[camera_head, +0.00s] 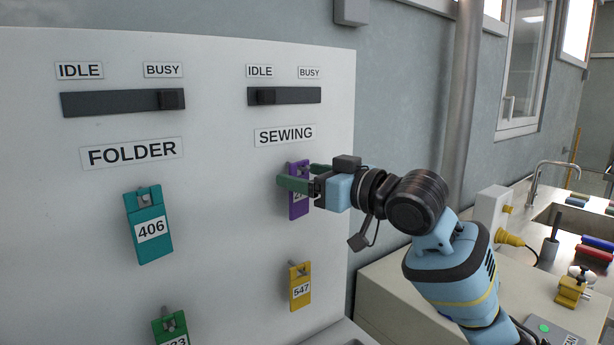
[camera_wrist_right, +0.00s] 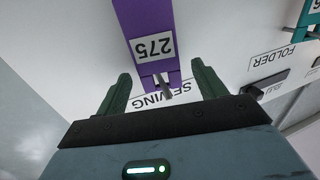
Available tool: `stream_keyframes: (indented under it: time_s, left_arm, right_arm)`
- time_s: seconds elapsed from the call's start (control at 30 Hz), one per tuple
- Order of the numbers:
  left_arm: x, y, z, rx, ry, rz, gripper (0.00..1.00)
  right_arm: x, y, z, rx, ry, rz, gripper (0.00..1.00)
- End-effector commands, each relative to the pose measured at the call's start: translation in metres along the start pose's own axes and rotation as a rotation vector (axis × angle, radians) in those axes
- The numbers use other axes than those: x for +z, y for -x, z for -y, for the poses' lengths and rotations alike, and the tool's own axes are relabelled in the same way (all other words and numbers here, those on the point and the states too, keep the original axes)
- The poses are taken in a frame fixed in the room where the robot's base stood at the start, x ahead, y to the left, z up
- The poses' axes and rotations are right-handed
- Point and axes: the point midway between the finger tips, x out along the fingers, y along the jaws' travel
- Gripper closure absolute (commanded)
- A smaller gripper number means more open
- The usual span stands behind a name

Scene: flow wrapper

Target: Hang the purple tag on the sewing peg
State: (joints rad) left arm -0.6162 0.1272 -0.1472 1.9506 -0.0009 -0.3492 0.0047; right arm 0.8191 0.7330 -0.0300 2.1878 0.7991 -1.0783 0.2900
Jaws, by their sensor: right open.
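The purple tag (camera_head: 298,206), numbered 275, hangs on the upper peg below the SEWING label (camera_head: 286,135). In the right wrist view the purple tag (camera_wrist_right: 145,18) shows upside down, with the grey sewing peg (camera_wrist_right: 163,88) through its top end. My right gripper (camera_head: 297,177) is at the top of the tag, with its green fingers partly hiding it. In the right wrist view its fingers (camera_wrist_right: 163,84) are spread apart, one on each side of the peg and tag top, with visible gaps. My left gripper is not in view.
A teal tag 406 (camera_head: 148,242) hangs under the FOLDER label (camera_head: 132,151). A yellow tag 547 (camera_head: 300,292) and a green tag (camera_head: 168,331) hang lower on the white board (camera_head: 215,230). Dark sliders (camera_head: 284,96) sit above the labels. A counter with a sink is at right.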

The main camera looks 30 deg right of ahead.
Motion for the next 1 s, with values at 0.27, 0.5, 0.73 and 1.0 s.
stream_keyframes:
  time_s: [0.27, 0.5, 0.73, 1.0]
  left_arm:
    - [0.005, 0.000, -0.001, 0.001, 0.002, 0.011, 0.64]
    - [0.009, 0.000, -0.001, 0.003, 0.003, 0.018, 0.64]
    - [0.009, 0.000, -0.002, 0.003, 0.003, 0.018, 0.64]
    - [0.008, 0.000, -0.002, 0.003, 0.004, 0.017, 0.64]
  right_arm:
    - [0.002, 0.038, -0.001, 0.002, 0.003, 0.004, 0.30]
    - [0.002, 0.067, -0.001, 0.002, 0.000, 0.003, 0.30]
    - [0.000, 0.076, 0.000, 0.000, 0.001, 0.001, 0.30]
    - [0.000, 0.076, 0.000, 0.000, 0.001, 0.000, 0.30]
